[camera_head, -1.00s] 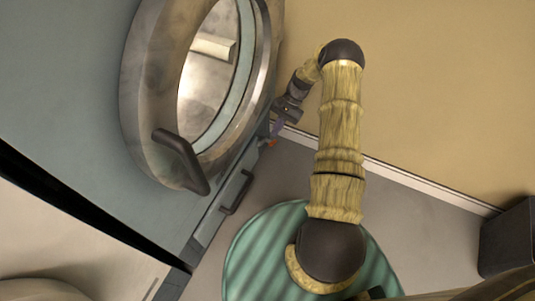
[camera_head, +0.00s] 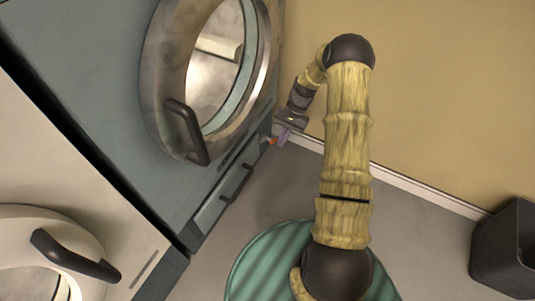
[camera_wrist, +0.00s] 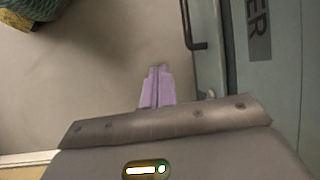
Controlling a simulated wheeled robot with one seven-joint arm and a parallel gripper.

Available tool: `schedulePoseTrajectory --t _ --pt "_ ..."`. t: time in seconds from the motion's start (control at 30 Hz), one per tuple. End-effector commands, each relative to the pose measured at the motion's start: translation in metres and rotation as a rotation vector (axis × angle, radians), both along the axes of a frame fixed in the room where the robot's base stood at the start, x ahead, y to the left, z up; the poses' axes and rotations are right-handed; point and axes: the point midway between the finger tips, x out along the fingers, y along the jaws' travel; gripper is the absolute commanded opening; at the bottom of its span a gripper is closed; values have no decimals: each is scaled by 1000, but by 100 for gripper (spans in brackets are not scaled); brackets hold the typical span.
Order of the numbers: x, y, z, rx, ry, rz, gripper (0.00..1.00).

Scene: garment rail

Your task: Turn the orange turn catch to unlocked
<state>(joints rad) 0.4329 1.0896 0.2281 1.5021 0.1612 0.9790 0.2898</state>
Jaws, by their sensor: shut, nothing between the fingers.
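The orange turn catch (camera_head: 271,140) is a small orange piece low on the front of the blue-grey machine (camera_head: 100,90), near its far lower corner. In the head view my gripper (camera_head: 283,137) is just right of the catch, its purple fingers pointing down; I cannot tell whether they touch it. The fingers are shut with nothing between them. The wrist view shows the closed purple fingers (camera_wrist: 158,75) over the floor, left of the machine front. I cannot make out the catch there, and its exact turn position is too small to read.
The machine's round door (camera_head: 165,75) has a dark handle (camera_head: 188,132). A bar handle (camera_head: 236,184) is on the lower panel. A white machine (camera_head: 110,225) stands at lower left. A tan wall (camera_head: 440,90) is behind my arm, and a dark bin (camera_head: 503,250) is at right.

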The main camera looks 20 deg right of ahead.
Motion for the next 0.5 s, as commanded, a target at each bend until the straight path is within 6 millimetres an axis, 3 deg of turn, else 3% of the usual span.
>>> schedulePoseTrajectory --t 0.37,0.5 --pt "-12 15 62 -86 -90 111 0" --pt "-21 22 94 -130 -142 170 0"
